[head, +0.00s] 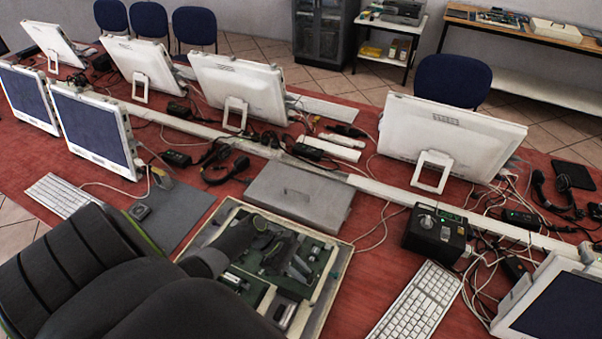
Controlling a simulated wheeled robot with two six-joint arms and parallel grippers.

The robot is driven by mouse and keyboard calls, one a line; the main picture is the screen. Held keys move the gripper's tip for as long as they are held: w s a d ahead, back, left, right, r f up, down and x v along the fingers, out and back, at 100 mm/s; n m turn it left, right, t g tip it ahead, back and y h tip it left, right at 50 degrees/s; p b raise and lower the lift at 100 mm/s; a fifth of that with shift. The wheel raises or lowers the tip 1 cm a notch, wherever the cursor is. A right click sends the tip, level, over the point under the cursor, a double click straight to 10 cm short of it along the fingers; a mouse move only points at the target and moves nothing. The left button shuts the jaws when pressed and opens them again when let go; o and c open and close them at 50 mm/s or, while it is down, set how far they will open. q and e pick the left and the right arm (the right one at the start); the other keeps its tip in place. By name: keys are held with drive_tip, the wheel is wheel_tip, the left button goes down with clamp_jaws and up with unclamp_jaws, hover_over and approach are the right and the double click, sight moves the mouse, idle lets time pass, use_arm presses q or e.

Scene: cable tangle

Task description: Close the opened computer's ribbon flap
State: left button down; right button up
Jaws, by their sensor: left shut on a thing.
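The opened computer (338,262) lies flat on the red table at the front middle. Its pale frame surrounds a dark green board with grey and black parts. My left gripper (272,246) reaches in from the lower left, over the upper left part of the board. It is shut on a small part there, taken as the ribbon flap; the flap is too small and too covered by the fingers to make out, so its angle cannot be told. My left arm hides the computer's left and lower left side. My right gripper is not in view.
A grey flat case (298,195) lies just behind the computer. A black box with a knob (437,234) and a white keyboard (416,303) stand to the right. White monitors (450,140) and loose cables line the table. Bare red table shows right of the computer.

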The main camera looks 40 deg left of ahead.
use_arm(q)
drive_tip(key=shift+s, duration=0.1)
drive_tip(key=c, duration=1.3)
unclamp_jaws()
drive_tip(key=b+v, duration=0.2)
drive_tip(key=v, duration=1.5)
drive_tip(key=shift+a, duration=0.15)
